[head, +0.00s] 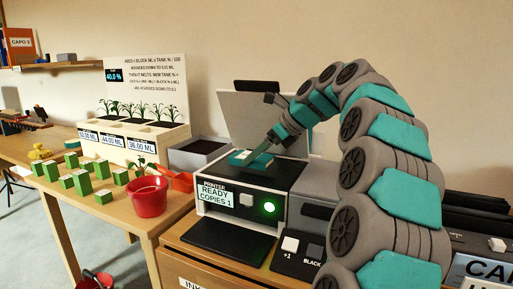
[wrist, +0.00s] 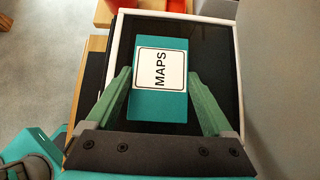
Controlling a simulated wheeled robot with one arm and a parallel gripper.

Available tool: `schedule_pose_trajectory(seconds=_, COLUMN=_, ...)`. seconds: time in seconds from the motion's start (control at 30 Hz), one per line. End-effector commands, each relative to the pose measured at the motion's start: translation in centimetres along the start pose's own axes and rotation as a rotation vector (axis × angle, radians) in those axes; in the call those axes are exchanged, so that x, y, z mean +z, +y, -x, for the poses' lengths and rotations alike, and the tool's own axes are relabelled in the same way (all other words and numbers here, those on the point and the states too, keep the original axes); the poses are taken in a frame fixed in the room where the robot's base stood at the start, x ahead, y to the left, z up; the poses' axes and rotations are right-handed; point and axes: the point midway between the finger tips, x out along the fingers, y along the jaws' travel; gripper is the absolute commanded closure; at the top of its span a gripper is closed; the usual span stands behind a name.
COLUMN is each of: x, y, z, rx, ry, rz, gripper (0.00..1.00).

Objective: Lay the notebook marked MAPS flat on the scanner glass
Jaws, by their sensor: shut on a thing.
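The teal notebook with a white MAPS label (wrist: 160,103) is between the two green fingers of my gripper (wrist: 160,92) in the wrist view. My gripper is shut on its sides. The notebook lies over the dark scanner glass (wrist: 210,40), inside its pale frame, and looks flat. I cannot tell whether it touches the glass. In the head view the notebook (head: 240,158) shows on top of the printer (head: 240,205), with my gripper (head: 252,155) at it. The scanner lid (head: 262,115) stands raised behind.
The printer display reads READY COPIES 1, and a green button (head: 269,207) glows. A red bucket (head: 148,197) and several green blocks (head: 84,183) stand on the wooden table at left. A grey tray (head: 198,152) sits left of the printer. A +1 button (head: 290,244) is in front.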

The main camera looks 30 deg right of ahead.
Motion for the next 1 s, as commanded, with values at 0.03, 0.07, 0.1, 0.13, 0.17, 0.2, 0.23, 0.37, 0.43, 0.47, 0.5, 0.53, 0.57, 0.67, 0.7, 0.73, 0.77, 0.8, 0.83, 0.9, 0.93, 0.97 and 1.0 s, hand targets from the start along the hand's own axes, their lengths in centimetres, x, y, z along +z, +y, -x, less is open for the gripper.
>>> schedule_pose_trajectory(seconds=0.03, x=-0.3, y=0.1, z=-0.3, rx=0.003, ry=0.000, rz=-0.001, gripper=0.71)
schedule_pose_trajectory(seconds=0.07, x=-0.5, y=0.1, z=-0.5, rx=0.002, ry=0.000, rz=-0.001, gripper=0.71)
schedule_pose_trajectory(seconds=0.1, x=-0.6, y=0.0, z=-0.7, rx=0.001, ry=-0.001, rz=0.000, gripper=0.71)
schedule_pose_trajectory(seconds=0.13, x=-0.7, y=0.0, z=-0.8, rx=0.000, ry=-0.001, rz=0.000, gripper=0.71)
schedule_pose_trajectory(seconds=0.17, x=-0.8, y=0.0, z=-0.8, rx=-0.001, ry=-0.001, rz=0.001, gripper=0.71)
schedule_pose_trajectory(seconds=0.2, x=-0.9, y=0.0, z=-0.9, rx=-0.002, ry=-0.001, rz=0.001, gripper=0.71)
schedule_pose_trajectory(seconds=0.23, x=-0.9, y=0.0, z=-0.9, rx=-0.002, ry=-0.001, rz=0.001, gripper=0.71)
schedule_pose_trajectory(seconds=0.37, x=-1.0, y=0.0, z=-1.0, rx=-0.003, ry=-0.001, rz=0.001, gripper=0.71)
schedule_pose_trajectory(seconds=0.43, x=-1.0, y=0.0, z=-1.0, rx=-0.002, ry=-0.001, rz=0.001, gripper=0.71)
schedule_pose_trajectory(seconds=0.47, x=-1.0, y=0.0, z=-1.0, rx=-0.002, ry=-0.001, rz=0.001, gripper=0.71)
schedule_pose_trajectory(seconds=0.5, x=-1.0, y=0.0, z=-1.0, rx=-0.002, ry=-0.001, rz=0.001, gripper=0.71)
schedule_pose_trajectory(seconds=0.53, x=-1.0, y=0.0, z=-1.0, rx=-0.002, ry=-0.001, rz=0.001, gripper=0.71)
schedule_pose_trajectory(seconds=0.57, x=-1.0, y=0.0, z=-1.0, rx=-0.002, ry=-0.001, rz=0.001, gripper=0.71)
schedule_pose_trajectory(seconds=0.67, x=-1.1, y=0.0, z=-1.1, rx=-0.002, ry=-0.001, rz=0.001, gripper=0.71)
schedule_pose_trajectory(seconds=0.7, x=-1.1, y=0.0, z=-1.1, rx=-0.001, ry=-0.001, rz=0.001, gripper=0.71)
schedule_pose_trajectory(seconds=0.73, x=-1.1, y=0.0, z=-1.1, rx=-0.001, ry=-0.001, rz=0.001, gripper=0.71)
schedule_pose_trajectory(seconds=0.77, x=-1.2, y=0.0, z=-1.2, rx=-0.001, ry=-0.001, rz=0.001, gripper=0.71)
schedule_pose_trajectory(seconds=0.8, x=-1.2, y=0.0, z=-1.2, rx=-0.001, ry=-0.001, rz=0.001, gripper=0.71)
schedule_pose_trajectory(seconds=0.83, x=-1.3, y=0.0, z=-1.2, rx=-0.001, ry=-0.001, rz=0.001, gripper=0.71)
schedule_pose_trajectory(seconds=0.9, x=-1.4, y=0.0, z=-1.3, rx=-0.001, ry=0.000, rz=0.001, gripper=0.71)
schedule_pose_trajectory(seconds=0.93, x=-1.4, y=0.0, z=-1.4, rx=0.000, ry=0.000, rz=0.001, gripper=0.71)
schedule_pose_trajectory(seconds=0.97, x=-1.4, y=0.0, z=-1.4, rx=0.000, ry=0.000, rz=0.001, gripper=0.71)
schedule_pose_trajectory(seconds=1.0, x=-1.5, y=0.0, z=-1.5, rx=0.000, ry=0.000, rz=0.001, gripper=0.71)
